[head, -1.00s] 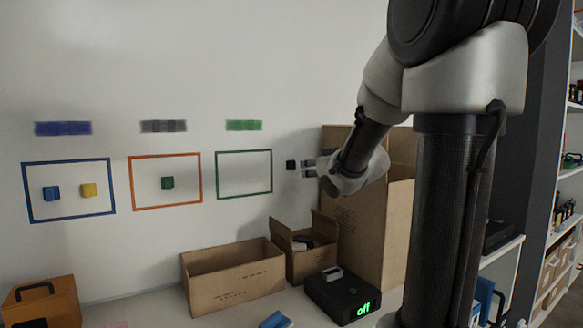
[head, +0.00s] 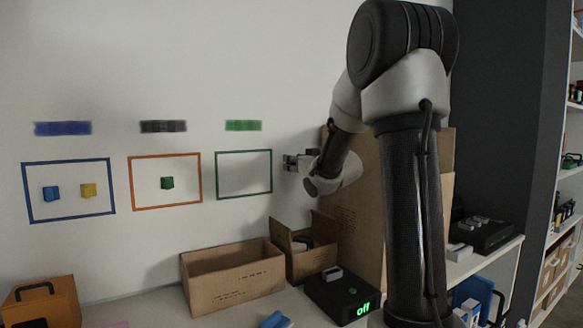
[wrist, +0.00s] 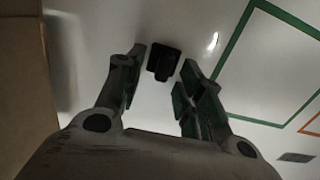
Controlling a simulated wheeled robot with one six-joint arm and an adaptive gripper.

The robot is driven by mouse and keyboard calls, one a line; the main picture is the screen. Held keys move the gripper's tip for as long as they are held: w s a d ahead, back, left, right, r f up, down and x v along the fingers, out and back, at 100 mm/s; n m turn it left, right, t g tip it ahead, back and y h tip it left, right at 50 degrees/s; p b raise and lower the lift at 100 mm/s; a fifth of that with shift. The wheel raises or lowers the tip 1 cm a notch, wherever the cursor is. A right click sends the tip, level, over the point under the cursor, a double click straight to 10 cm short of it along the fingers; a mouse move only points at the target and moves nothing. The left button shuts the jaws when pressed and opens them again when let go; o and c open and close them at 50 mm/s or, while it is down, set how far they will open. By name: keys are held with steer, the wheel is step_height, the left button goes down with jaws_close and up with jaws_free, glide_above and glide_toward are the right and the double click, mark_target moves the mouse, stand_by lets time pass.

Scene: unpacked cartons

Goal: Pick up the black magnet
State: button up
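The black magnet (wrist: 163,63) is a small dark block on the white wall, to the right of the green outlined box. In the wrist view it lies between and slightly beyond the tips of my gripper (wrist: 163,65). The gripper is open, with a finger on each side of the magnet and a visible gap to it.
The green outlined box (head: 244,198) on the wall is empty. A tall carton (head: 360,215) stands close beside my wrist. Open cartons (head: 232,294) and a black device reading "off" (head: 340,297) are on the table below.

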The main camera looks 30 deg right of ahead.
steer(key=shift+c, duration=0.5)
jaws_close()
steer(key=shift+r, duration=0.1)
